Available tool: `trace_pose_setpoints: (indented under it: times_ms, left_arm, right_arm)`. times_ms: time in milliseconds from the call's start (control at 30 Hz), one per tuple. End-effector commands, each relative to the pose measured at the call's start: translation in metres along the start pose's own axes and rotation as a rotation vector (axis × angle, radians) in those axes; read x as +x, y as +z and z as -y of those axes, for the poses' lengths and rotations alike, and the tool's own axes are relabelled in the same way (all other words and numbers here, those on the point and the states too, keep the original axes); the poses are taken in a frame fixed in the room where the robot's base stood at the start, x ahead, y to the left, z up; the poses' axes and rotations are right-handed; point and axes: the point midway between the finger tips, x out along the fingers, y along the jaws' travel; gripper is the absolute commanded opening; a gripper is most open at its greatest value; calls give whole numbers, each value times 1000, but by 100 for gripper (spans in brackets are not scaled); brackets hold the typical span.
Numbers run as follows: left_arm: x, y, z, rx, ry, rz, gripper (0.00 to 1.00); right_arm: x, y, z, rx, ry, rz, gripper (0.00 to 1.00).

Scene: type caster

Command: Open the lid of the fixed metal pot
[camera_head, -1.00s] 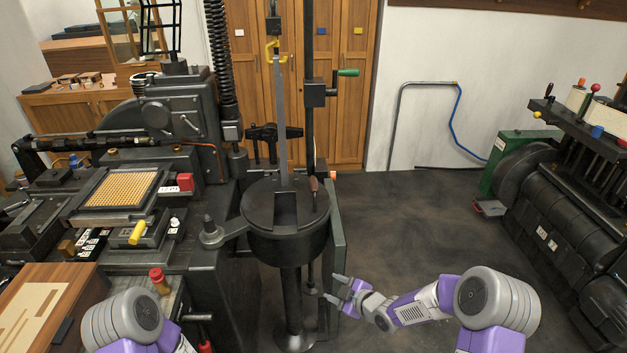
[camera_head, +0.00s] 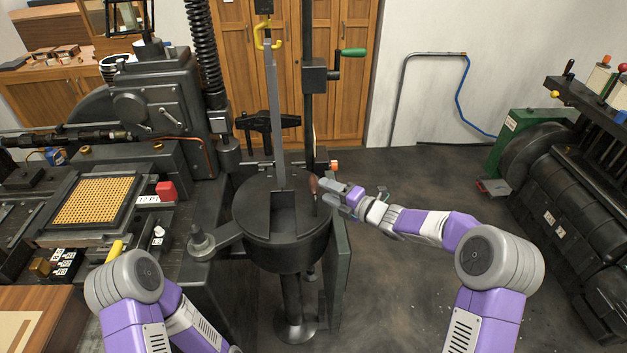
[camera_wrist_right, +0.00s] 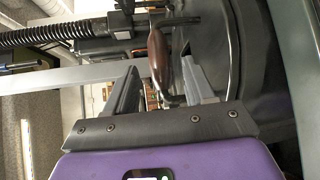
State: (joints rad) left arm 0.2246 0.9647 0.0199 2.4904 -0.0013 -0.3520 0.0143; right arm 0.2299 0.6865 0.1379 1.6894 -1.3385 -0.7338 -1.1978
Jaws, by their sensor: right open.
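The fixed metal pot (camera_head: 287,250) is a dark round vessel on a post in the middle of the head view. Its flat dark lid (camera_head: 257,207) lies on top, with a notch where a tall grey bar stands. A brown lid handle (camera_head: 313,187) stands at the lid's right edge; in the right wrist view the handle (camera_wrist_right: 158,58) shows ahead of and between the fingers. My right gripper (camera_head: 337,190) is open just right of the handle; its fingers also show in the wrist view (camera_wrist_right: 160,88). Contact cannot be told. My left arm shows at lower left; its gripper is out of view.
A dark casting machine with a gold-dotted plate (camera_head: 95,200) stands left of the pot. A green-handled crank (camera_head: 352,52) rises behind it. Another dark machine (camera_head: 560,190) stands at the right. The floor (camera_head: 420,290) between is clear.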

Motion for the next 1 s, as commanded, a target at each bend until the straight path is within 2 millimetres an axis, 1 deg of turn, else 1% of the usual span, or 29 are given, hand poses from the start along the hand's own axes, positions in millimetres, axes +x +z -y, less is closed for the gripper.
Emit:
trace_pose_setpoints:
  times_ms: [33,100,300,467,700,767,1000]
  left_arm:
    - [0,0,0,0,0,1,49]
    - [0,0,0,0,0,1,49]
    - [1,0,0,-1,0,0,49]
    - [1,0,0,0,0,0,49]
    - [1,0,0,0,0,0,49]
    - [1,0,0,0,0,0,49]
    - [1,0,0,0,0,0,49]
  right_arm:
    - [10,-1,0,1,2,-3,54]
    - [22,-2,0,2,2,-3,54]
    - [49,-1,0,1,1,-2,54]
    - [58,0,0,2,0,0,54]
    - [58,0,0,2,0,0,54]
    - [58,0,0,2,0,0,46]
    - [58,0,0,2,0,0,10]
